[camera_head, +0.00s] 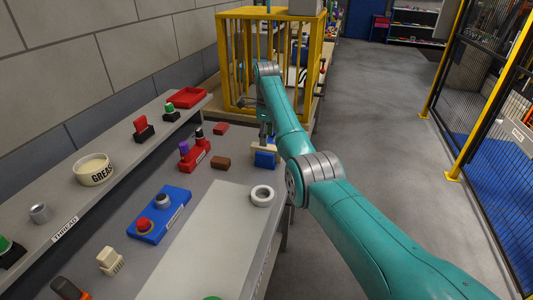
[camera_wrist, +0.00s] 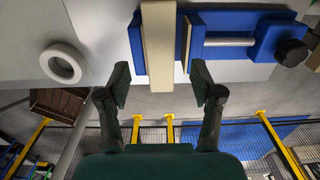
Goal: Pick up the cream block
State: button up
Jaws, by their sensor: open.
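The cream block (camera_wrist: 158,45) stands out pale in the wrist view, between blue parts of a clamp-like fixture (camera_wrist: 268,38). In the head view the cream block (camera_head: 256,149) shows as a small pale strip next to the blue fixture (camera_head: 265,160), at the table's far right edge. My gripper (camera_wrist: 160,85) is open and empty. Its two fingers lie apart, one to each side of the block's near end in the wrist view. Whether they are level with the block is unclear. In the head view my gripper (camera_head: 266,137) is small and partly hidden by my arm.
A white ring (camera_head: 262,195) lies on the table near the fixture. A brown block (camera_head: 220,163) and a red holder (camera_head: 195,155) are to the left. A yellow cage (camera_head: 237,62) stands behind. The fixture's black knob (camera_wrist: 292,52) sticks out to the right.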

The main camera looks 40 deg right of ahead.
jog(key=shift+f, duration=1.5)
grip_shut()
jog(key=shift+d+r, duration=0.1)
jog(key=shift+r, duration=0.1)
